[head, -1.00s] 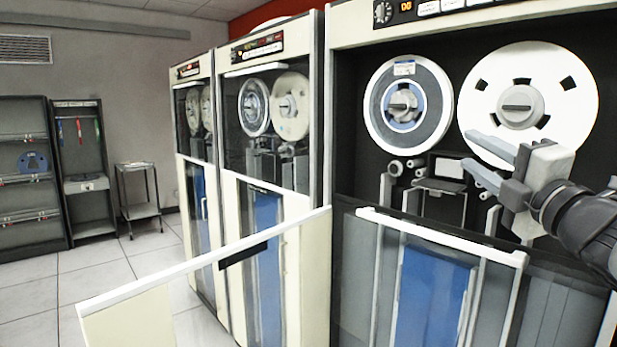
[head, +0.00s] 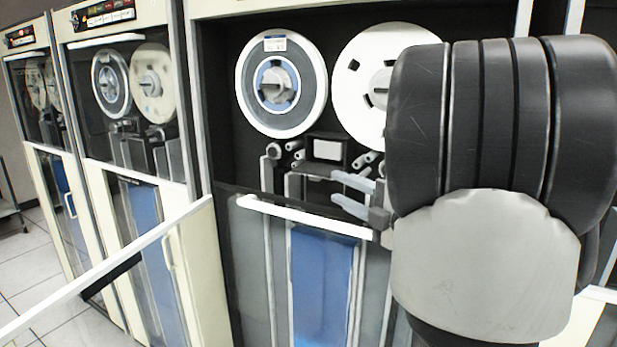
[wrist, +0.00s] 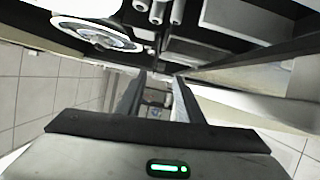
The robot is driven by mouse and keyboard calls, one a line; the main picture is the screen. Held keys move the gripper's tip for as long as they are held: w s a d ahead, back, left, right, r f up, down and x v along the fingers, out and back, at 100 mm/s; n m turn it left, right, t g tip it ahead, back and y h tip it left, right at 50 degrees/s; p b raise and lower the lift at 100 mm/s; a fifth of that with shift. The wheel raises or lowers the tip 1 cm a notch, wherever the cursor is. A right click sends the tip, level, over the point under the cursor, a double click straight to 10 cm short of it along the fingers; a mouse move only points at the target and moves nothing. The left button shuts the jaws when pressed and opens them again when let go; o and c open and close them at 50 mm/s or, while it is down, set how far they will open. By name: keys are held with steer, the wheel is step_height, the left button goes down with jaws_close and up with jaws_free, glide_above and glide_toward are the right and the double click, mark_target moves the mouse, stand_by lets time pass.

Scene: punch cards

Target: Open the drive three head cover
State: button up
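The head assembly (head: 325,148), a small dark box with a pale panel, sits below and between the two reels of the nearest tape drive. I take it to hold the head cover; whether the cover is open is unclear. My gripper (head: 335,189) is at the right, just below this box, with its fingers pointing left. The two grey-blue fingers are apart, and nothing shows between them. In the wrist view my gripper (wrist: 157,85) also has its fingers apart. My black and grey arm hides the right side of the drive.
The drive's open glass door swings out at lower left, with a white top edge (head: 110,265). A white-topped clear panel (head: 305,217) lies just below my gripper. A blue-hubbed reel (head: 281,88) and a white reel (head: 360,60) hang above. Two more drives stand left.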

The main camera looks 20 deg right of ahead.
mark_target(319, 179)
steer(key=x, duration=0.7)
steer(key=shift+w+a+p, duration=0.1)
steer(key=shift+w+p, duration=0.2)
